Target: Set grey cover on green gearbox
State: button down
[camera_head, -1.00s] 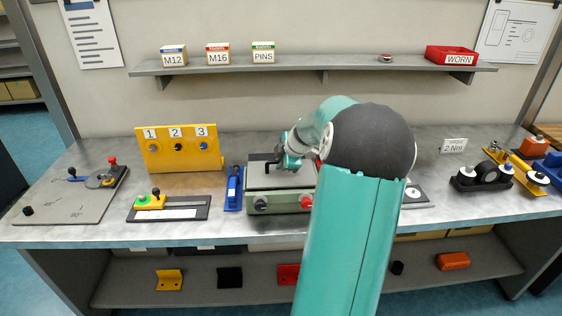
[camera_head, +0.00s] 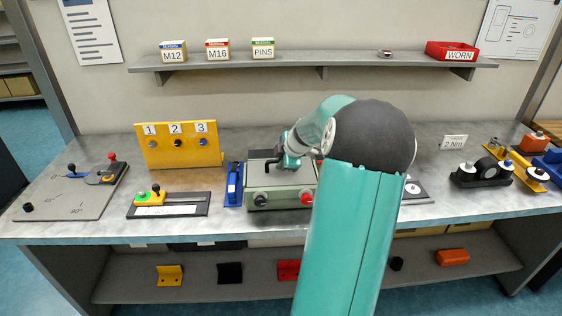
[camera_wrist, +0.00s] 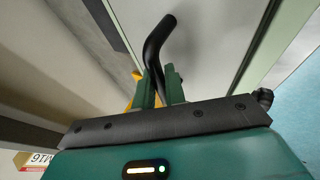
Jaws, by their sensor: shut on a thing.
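The green gearbox (camera_head: 282,200) stands on the workbench, with a black knob and a red knob on its front. A light grey plate, which looks like the grey cover (camera_head: 262,181), lies at its top. I cannot tell whether it is fully seated. My gripper (camera_head: 288,162) is over the gearbox top, next to a black bent handle (camera_head: 270,165). In the wrist view, my gripper's green fingers (camera_wrist: 160,88) are shut on the black bent handle (camera_wrist: 157,45). Light grey and pale green surfaces lie beyond it. My arm hides the gearbox's right side.
A blue fixture (camera_head: 234,185) stands close left of the gearbox. A dial plate (camera_head: 415,192) lies right of my arm. The shelf (camera_head: 310,65) runs above.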

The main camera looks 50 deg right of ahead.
jog(key=shift+f, duration=0.1)
dwell(0.3)
jog(key=c, duration=1.4)
grip_release()
jog(key=shift+o, duration=0.2)
jog(key=shift+r, duration=3.45)
